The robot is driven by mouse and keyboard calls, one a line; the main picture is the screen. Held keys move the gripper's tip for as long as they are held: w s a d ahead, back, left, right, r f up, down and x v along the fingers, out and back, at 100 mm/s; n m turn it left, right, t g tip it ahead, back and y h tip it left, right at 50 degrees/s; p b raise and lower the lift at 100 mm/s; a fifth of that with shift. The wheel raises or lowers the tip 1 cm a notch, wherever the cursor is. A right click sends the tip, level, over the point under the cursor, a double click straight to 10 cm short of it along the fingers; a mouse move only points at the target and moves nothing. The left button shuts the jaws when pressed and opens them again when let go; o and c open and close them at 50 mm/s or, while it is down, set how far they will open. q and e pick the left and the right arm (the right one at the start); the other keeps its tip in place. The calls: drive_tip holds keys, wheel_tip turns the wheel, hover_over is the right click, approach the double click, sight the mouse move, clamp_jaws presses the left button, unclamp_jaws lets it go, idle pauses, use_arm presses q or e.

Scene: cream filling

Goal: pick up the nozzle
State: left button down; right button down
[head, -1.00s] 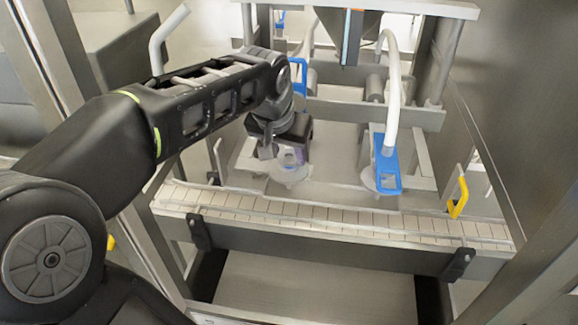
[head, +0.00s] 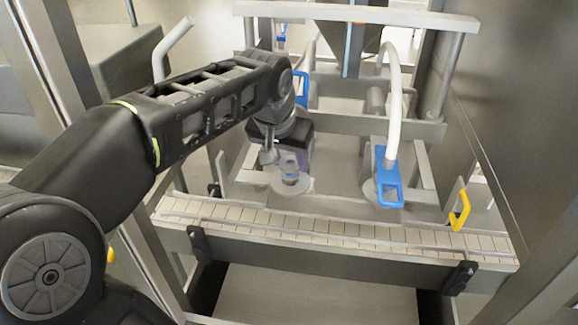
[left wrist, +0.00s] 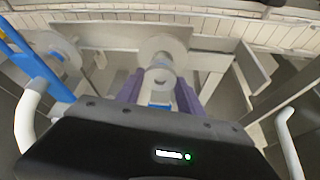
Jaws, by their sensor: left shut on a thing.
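The nozzle (head: 291,184) has a pale, round, see-through disc at its lower end; it is in the middle of the head view. My left gripper (head: 290,162) is shut on it, with the disc below the fingers. In the left wrist view the nozzle (left wrist: 161,50) stands out past my purple fingers (left wrist: 158,92), with a bit of blue between them. The nozzle's upper part is mostly hidden by my gripper and wrist. I cannot tell whether the disc touches the surface below. My right gripper is not in view.
A second nozzle with a blue handle (head: 388,180) and white hose (head: 395,100) hangs to the right. A slatted conveyor (head: 330,226) runs across in front. A yellow handle (head: 460,209) is at its right end. Metal frame posts and walls flank the space.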

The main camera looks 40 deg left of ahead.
use_arm(q)
wheel_tip(320, 180, up, 9)
drive_tip(key=shift+f, duration=0.2)
drive_tip(key=shift+f, duration=0.1)
idle(1.9)
